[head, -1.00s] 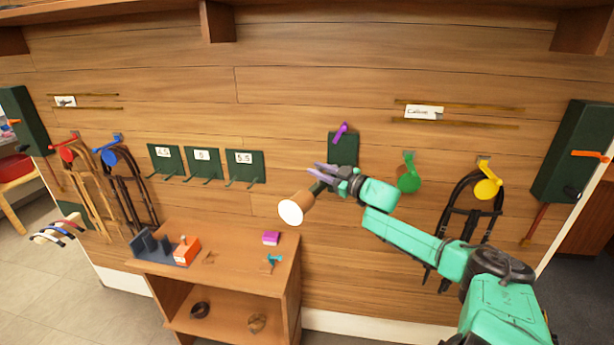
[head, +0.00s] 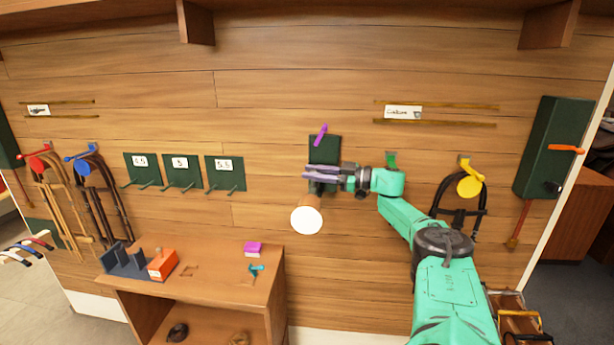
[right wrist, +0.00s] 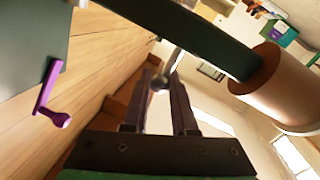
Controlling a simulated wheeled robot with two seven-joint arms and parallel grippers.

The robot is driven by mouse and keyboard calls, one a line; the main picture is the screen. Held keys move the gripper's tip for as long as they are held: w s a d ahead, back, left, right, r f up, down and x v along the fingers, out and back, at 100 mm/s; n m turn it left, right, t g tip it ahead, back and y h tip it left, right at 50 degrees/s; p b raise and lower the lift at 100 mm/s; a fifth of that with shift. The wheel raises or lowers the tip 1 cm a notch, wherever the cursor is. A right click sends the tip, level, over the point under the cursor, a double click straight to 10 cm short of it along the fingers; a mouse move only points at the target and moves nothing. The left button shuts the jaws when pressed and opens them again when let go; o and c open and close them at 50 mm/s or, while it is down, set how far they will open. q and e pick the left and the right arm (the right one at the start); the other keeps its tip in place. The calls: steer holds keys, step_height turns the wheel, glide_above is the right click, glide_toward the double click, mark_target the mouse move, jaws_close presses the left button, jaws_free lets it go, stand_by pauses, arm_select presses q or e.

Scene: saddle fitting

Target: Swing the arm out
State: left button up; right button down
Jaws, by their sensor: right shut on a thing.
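A dark green wall plate (head: 325,146) has a purple crank handle (head: 320,136) at its top. The handle also shows at the left of the right wrist view (right wrist: 50,98). A swing arm, a dark green bar (right wrist: 195,32) with a light wooden roller (head: 307,217) on its end, stands out from the plate, its pale round end facing me. My right gripper (head: 318,172) is in front of the plate, fingers pointing left. In the right wrist view it is shut on a small ball knob (right wrist: 160,82) on a rod below the bar. My left gripper is not in view.
A yellow bracket (head: 470,185) with a bridle hangs right of my arm. A green box (head: 552,148) is further right.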

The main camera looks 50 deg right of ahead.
stand_by(0.3)
steer(key=c, duration=0.7)
jaws_free()
steer(key=shift+w, duration=0.1)
steer(key=v, duration=1.4)
steer(key=shift+s+d, duration=0.2)
steer(key=shift+s, duration=0.05)
steer(key=shift+f, duration=0.1)
